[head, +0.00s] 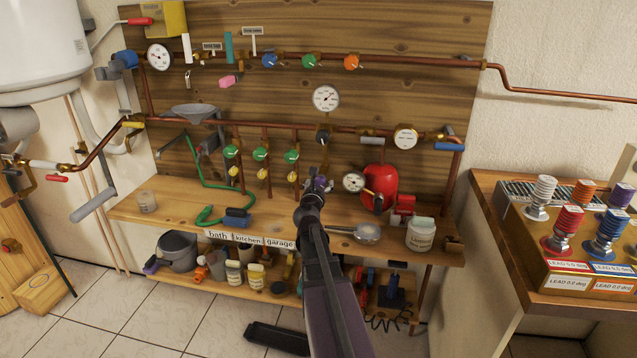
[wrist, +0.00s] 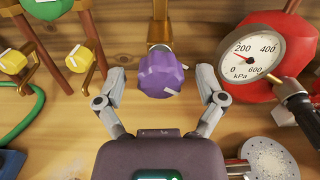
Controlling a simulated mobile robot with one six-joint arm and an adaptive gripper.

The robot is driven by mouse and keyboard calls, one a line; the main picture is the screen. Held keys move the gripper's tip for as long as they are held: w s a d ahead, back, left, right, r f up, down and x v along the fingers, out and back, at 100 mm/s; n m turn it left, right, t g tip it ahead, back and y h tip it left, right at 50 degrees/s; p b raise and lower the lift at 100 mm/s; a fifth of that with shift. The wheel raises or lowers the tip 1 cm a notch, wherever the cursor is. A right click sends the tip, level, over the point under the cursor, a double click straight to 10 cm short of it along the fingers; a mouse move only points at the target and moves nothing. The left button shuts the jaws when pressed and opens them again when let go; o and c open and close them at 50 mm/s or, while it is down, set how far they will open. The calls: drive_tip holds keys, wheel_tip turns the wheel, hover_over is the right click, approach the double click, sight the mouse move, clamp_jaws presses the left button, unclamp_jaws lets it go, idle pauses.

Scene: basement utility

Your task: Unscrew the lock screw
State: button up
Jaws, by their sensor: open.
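A purple faceted knob (wrist: 160,74) with a small white pointer hangs under a brass fitting in the wrist view. It also shows in the head view (head: 320,183), small and partly behind my gripper. No label marks it as the lock screw, so I cannot tell whether it is. My gripper (wrist: 160,82) is open, with one finger on each side of the knob. Gaps show between the fingers and the knob, and the gripper is empty. In the head view my gripper (head: 313,189) is at the lower pipe fittings above the bench.
A pressure gauge (wrist: 251,53) and red vessel (wrist: 265,18) stand close to the right of my gripper. Yellow knobs (wrist: 78,60) on pipes and a green hose (wrist: 28,108) are to the left. The wooden bench (head: 285,212) lies below, with a metal strainer (head: 367,233).

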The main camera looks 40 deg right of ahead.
drive_tip(key=shift+w+d, duration=0.1)
drive_tip(key=shift+d, duration=0.1)
drive_tip(key=shift+c, duration=0.2)
drive_tip(key=c, duration=1.1)
